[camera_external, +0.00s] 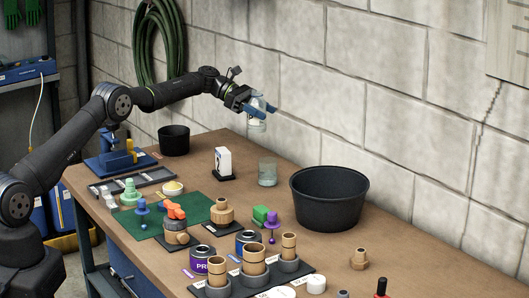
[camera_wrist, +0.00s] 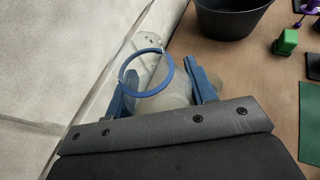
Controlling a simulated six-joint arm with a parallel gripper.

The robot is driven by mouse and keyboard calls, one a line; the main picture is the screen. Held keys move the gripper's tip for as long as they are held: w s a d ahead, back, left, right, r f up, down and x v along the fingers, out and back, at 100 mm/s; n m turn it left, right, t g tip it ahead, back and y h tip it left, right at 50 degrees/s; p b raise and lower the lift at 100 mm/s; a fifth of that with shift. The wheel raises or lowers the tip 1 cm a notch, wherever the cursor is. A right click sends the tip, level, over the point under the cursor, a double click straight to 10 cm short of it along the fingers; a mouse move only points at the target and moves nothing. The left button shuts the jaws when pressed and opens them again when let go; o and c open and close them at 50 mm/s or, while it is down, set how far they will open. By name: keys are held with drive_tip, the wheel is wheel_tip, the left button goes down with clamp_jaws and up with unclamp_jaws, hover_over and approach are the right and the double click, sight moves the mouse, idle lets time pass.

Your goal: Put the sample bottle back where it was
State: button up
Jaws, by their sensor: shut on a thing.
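The sample bottle (camera_external: 257,112) is clear, with a blue ring at its neck. My gripper (camera_external: 260,108) is shut on it and holds it well above the bench, near the block wall. In the wrist view the bottle (camera_wrist: 150,72) sits between the two blue fingers of my gripper (camera_wrist: 164,92), its blue ring toward the camera. The bottle's lower part is partly hidden by the gripper in the wrist view.
A glass jar (camera_external: 267,173) stands on the bench (camera_external: 330,265) below the bottle. A large black tub (camera_external: 328,200) is to its right, and a white box on a black base (camera_external: 223,163) to its left. Several fittings and bottles crowd the front. The wall (camera_external: 400,110) is close behind.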

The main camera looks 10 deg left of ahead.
sight(260, 95)
drive_tip(key=r, duration=0.4)
drive_tip(key=shift+s+r, duration=0.2)
drive_tip(key=shift+r, duration=0.05)
drive_tip(key=s+a+m+g, duration=0.1)
drive_tip(key=s+a, duration=0.2)
drive_tip(key=s, duration=1.4)
drive_tip(key=s+a, duration=0.2)
drive_tip(key=s, duration=1.4)
drive_tip(key=shift+w+a+f, duration=0.5)
drive_tip(key=shift+w+f, duration=1.4)
drive_tip(key=shift+f, duration=0.8)
drive_tip(key=shift+w+a+f, duration=0.5)
drive_tip(key=shift+w+f, duration=1.45)
drive_tip(key=shift+f, duration=0.8)
drive_tip(key=shift+w+a+f, duration=0.5)
drive_tip(key=shift+w+f, duration=1.4)
drive_tip(key=shift+f, duration=0.8)
drive_tip(key=shift+f, duration=0.45)
